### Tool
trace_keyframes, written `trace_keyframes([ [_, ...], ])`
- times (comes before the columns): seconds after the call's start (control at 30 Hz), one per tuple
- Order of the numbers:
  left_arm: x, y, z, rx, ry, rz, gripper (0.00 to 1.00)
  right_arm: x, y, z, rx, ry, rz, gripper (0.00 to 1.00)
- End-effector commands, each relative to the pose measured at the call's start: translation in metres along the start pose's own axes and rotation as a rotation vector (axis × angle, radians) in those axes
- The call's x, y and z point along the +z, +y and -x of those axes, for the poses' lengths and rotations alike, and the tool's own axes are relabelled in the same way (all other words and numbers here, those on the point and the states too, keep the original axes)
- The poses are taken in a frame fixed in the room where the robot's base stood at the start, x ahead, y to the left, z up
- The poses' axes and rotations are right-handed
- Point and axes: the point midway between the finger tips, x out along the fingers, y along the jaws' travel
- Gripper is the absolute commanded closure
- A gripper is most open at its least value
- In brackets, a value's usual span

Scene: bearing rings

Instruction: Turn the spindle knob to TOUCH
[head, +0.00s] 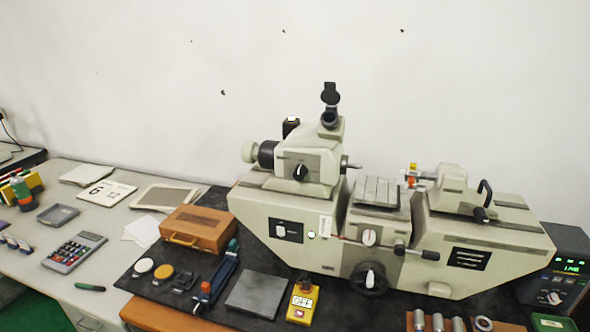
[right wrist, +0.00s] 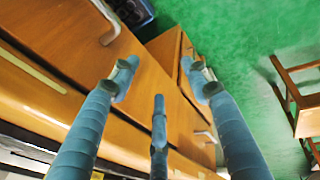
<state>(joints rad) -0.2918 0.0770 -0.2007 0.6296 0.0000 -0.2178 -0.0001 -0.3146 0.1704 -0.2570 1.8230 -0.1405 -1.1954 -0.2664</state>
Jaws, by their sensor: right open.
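The grey-beige measuring machine (head: 290,215) stands on the dark bench top in the head view. On its left headstock is a black knob (head: 300,172) with a pale pointer, likely the spindle knob. The lettering around it is too small to read. A pale knob (head: 369,237) and a dark handwheel (head: 369,279) are on the machine's front. My right gripper (right wrist: 162,84) shows in the right wrist view, fingers spread and empty, over wooden drawers and away from the machine. My left gripper is in neither view.
In front of the machine are a grey plate (head: 253,293), a yellow box (head: 300,305) and a blue clamp-like tool (head: 216,278). A brown case (head: 198,229) stands left, a display unit (head: 560,272) right. The right wrist view shows drawers (right wrist: 150,70), green floor (right wrist: 235,45) and a wooden chair (right wrist: 300,95).

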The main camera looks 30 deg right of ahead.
Motion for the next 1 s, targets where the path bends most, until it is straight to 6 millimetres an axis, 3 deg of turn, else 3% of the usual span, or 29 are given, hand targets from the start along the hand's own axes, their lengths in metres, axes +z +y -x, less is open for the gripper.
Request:
trace_keyframes([
  [0.03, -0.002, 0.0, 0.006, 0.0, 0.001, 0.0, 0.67, -0.009, 0.009, 0.022, 0.013, 0.01, 0.01, 0.53],
  [0.3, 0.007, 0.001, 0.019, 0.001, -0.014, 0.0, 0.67, -0.033, 0.041, 0.102, 0.067, 0.032, 0.061, 0.53],
  [0.47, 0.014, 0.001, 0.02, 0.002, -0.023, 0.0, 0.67, -0.071, 0.093, 0.107, 0.232, 0.002, 0.362, 0.53],
  [0.67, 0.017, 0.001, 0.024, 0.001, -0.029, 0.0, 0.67, -0.126, 0.177, 0.146, 0.501, -0.125, 0.766, 0.53],
  [0.77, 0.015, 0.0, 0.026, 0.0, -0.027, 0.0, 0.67, -0.157, 0.23, 0.182, 0.67, -0.261, 0.982, 0.53],
  [0.9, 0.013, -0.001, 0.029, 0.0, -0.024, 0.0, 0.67, -0.194, 0.303, 0.253, 0.897, -0.549, 1.24, 0.53],
  [1.0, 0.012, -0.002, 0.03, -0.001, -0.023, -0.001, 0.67, -0.209, 0.336, 0.297, 0.994, -0.743, 1.34, 0.53],
])
